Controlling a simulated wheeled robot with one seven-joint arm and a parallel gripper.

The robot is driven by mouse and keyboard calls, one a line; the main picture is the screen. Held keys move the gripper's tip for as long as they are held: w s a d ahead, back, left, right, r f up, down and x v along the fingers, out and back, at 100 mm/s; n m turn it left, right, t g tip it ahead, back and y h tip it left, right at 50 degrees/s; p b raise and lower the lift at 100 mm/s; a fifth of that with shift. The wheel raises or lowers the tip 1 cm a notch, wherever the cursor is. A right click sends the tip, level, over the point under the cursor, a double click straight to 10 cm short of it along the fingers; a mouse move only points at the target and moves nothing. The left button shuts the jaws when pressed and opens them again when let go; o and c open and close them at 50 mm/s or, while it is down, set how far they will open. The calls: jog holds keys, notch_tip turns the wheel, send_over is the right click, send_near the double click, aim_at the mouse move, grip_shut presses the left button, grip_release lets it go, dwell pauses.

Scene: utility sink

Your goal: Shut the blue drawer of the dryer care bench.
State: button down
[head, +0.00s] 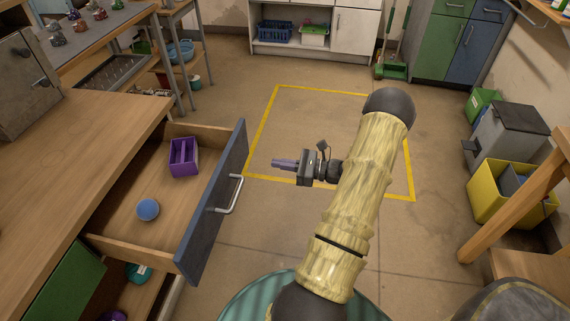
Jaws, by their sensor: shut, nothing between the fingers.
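The blue drawer (213,204) of the wooden bench (88,165) is pulled well out at the left. Its dark blue front has a silver bar handle (231,196) facing right. Inside lie a purple divided box (183,157) and a blue round item (148,209). My gripper (275,163) is shut and empty, its fingers pointing left. In the picture it is right of the drawer front, apart from it and a little above the handle's level.
A green door (66,284) is below the drawer, beside open shelf space. Yellow tape (262,122) marks clear floor behind my arm. At right stand a yellow bin (492,199) and a grey bin (508,140). Cabinets line the back wall.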

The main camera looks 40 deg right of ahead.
aim_at(239, 157)
jog(key=x, duration=1)
jog(key=shift+a, duration=0.1)
jog(key=shift+w, duration=0.1)
